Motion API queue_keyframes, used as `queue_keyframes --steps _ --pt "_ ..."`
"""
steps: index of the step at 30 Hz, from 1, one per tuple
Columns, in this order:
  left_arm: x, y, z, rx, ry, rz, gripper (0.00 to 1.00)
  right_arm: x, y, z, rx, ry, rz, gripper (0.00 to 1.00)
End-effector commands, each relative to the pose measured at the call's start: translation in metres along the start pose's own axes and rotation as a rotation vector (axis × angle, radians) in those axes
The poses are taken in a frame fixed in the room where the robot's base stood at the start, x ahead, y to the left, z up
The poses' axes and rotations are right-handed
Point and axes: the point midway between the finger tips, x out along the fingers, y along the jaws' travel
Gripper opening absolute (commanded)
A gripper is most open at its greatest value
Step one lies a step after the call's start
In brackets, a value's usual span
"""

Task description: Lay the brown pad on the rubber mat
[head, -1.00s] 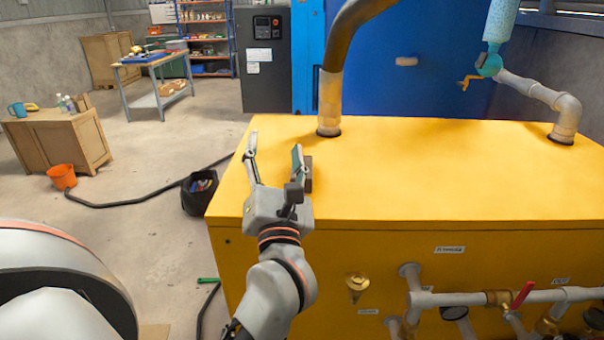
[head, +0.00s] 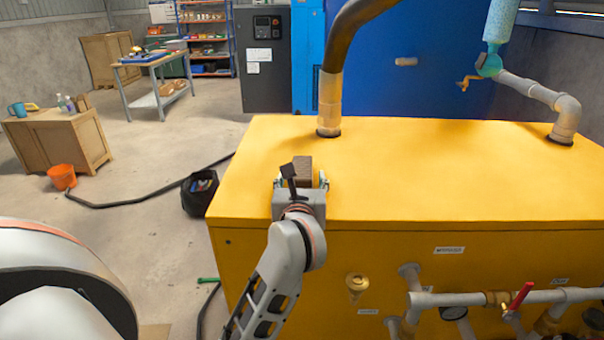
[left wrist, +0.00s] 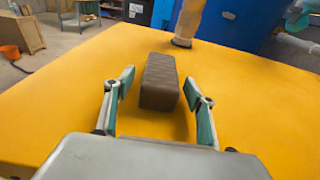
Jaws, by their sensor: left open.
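The brown pad (head: 304,166) is a dark, ribbed block lying on the yellow tank top (head: 420,175), near its left front part. My left gripper (head: 300,181) is open at the near end of the pad. In the left wrist view the pad (left wrist: 161,80) stands between the two fingers of the left gripper (left wrist: 158,84), with a gap on each side. The gripper's body hides part of the tank's front edge in the head view. I cannot make out a rubber mat in either view. My right gripper is not in view.
A thick pipe (head: 330,95) rises from the tank top behind the pad, and a grey elbow pipe (head: 563,118) enters it at the far right. A red-handled valve (head: 521,296) sits on the front piping. The tank top's middle and right are clear.

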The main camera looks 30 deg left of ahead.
Motion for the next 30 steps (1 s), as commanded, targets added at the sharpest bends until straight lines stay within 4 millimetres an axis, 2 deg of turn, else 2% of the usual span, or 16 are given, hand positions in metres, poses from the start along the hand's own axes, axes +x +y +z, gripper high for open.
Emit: queue_keyframes --steps 4,11,16,19,20,30 --pt "0.0124 0.0000 0.0007 0.001 -0.001 0.000 0.56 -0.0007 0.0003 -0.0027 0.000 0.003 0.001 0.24" --pt "0.0137 0.0001 0.0004 0.000 -0.001 0.000 0.56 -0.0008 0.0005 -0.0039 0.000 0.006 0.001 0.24" --pt "0.0135 0.0000 0.0003 0.000 -0.001 0.000 0.14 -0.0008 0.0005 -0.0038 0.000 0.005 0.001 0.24" --pt "0.0134 0.0001 0.0007 0.000 -0.002 0.000 0.12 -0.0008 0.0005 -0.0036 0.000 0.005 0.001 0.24" --pt "0.0134 0.0001 0.0007 0.000 -0.002 0.000 0.09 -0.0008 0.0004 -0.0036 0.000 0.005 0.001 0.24" --pt "0.0123 0.0000 0.0081 -0.002 -0.004 0.000 0.09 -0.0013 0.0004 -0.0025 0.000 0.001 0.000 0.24"
